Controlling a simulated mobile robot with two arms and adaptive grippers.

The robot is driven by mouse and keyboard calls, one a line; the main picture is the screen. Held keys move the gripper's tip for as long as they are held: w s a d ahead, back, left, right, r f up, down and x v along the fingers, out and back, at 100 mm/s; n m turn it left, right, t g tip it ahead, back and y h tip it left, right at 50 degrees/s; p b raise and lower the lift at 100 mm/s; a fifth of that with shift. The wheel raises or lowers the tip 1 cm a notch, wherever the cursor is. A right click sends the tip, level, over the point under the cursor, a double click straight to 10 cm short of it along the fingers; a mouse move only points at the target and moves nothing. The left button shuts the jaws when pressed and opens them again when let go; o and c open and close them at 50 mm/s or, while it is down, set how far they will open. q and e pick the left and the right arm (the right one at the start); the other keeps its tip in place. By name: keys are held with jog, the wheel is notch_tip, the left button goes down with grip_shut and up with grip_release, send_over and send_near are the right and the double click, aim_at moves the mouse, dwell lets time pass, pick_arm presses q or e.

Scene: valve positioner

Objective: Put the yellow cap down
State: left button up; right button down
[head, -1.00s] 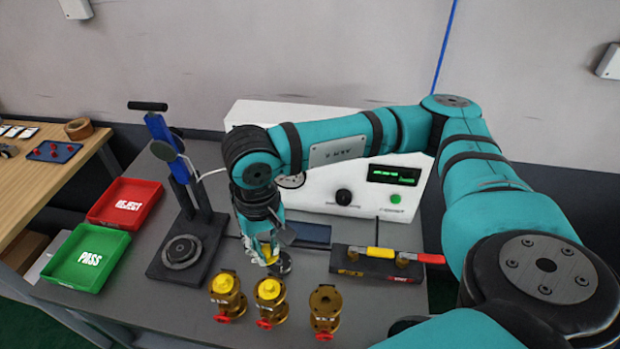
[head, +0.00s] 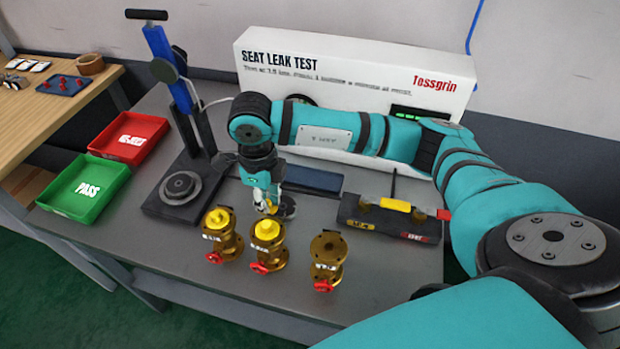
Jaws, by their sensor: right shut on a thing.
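My right gripper (head: 272,208) points down just behind the middle valve, low over the grey table. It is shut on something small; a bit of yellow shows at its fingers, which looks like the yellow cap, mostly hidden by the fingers. I cannot tell whether it touches the table. The left valve (head: 222,238) and the middle valve (head: 268,248) are brass with yellow caps on top and red ends in front. The right valve (head: 327,262) has a bare brass top. My left gripper is not in view.
A black press stand (head: 180,190) with a blue column stands left of the gripper. The green PASS tray (head: 88,190) and a red tray (head: 130,138) lie farther left. A white seat leak test unit (head: 350,75) is behind; a black block (head: 390,220) with a yellow-red tool lies right.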

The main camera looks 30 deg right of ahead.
jog(key=p, duration=0.3)
send_over(310, 178)
jog(key=shift+s+a+f, duration=0.15)
jog(key=shift+f, duration=0.5)
jog(key=shift+d, duration=0.2)
notch_tip(310, 178, down, 3)
jog(key=shift+r+p, duration=0.15)
jog(key=shift+p, duration=0.55)
jog(key=shift+f, duration=0.5)
jog(key=shift+f, duration=0.15)
jog(key=c, duration=1.6)
grip_release()
